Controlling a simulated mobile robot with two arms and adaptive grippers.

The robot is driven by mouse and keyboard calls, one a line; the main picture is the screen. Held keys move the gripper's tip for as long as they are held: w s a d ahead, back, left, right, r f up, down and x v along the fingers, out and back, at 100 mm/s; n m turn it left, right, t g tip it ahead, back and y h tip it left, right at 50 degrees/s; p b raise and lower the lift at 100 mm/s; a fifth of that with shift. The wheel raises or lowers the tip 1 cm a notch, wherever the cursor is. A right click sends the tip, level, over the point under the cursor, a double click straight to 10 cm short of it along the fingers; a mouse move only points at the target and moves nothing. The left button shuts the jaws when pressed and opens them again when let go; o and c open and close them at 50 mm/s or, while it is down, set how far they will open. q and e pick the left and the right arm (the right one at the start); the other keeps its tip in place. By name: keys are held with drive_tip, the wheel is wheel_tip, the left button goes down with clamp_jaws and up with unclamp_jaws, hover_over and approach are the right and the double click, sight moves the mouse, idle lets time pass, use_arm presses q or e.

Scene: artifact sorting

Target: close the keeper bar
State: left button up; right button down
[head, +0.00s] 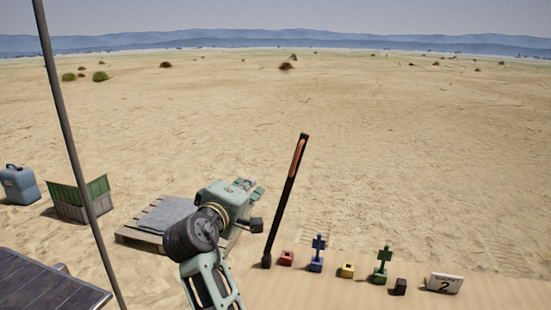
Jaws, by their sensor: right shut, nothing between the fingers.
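The keeper bar (285,205) is a long black bar with an orange strip near its top. It stands raised, steep and leaning a little to the right, its foot at the left end of the sandy-coloured surface. My right gripper (255,190) is shut and empty, just left of the bar's middle in the picture. A gap shows between them, but I cannot tell the distance in depth. My left gripper is not in view.
Red (286,258), blue (317,265), yellow (347,270), green (381,277) and dark (399,287) holders line the surface right of the bar. A sign marked 2 (444,284) follows. A pallet (138,236), a green crate (68,204) and a blue can (20,187) stand left.

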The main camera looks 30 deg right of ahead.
wheel_tip(320, 180, up, 5)
drive_tip(key=h, duration=0.1)
drive_tip(key=w+d+p, duration=0.2)
drive_tip(key=d+p, duration=0.1)
drive_tip(key=d, duration=0.2)
drive_tip(key=w+d+f+p, duration=0.1)
drive_tip(key=w+d+p, duration=0.1)
drive_tip(key=d, duration=0.3)
drive_tip(key=shift+d+p, duration=0.35)
drive_tip(key=shift+p, duration=0.25)
drive_tip(key=shift+f, duration=0.1)
